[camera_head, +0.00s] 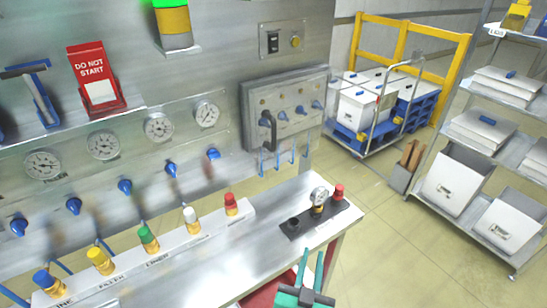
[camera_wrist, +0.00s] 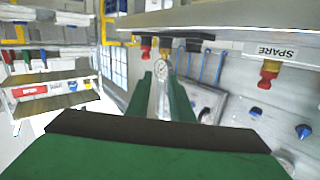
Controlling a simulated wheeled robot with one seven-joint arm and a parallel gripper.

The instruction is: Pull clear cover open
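The clear cover (camera_head: 285,88) lies over a grey framed box on the steel wall panel, with several blue knobs showing through it. It looks shut. A dark upright handle (camera_head: 269,132) sits at its lower left. My gripper (camera_head: 312,258) is at the bottom of the head view, below and in front of the cover and apart from it, near the bench's right edge. Its two green fingers are parted and empty, as the wrist view also shows (camera_wrist: 157,82). The framed box appears only partly in the wrist view, behind the right finger.
A steel bench (camera_head: 215,260) juts out below the panel, carrying coloured knobs and a black plate with a gauge (camera_head: 318,198). Blue hooks (camera_head: 277,160) hang under the box. A cart (camera_head: 375,110) and shelves (camera_head: 490,150) stand right.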

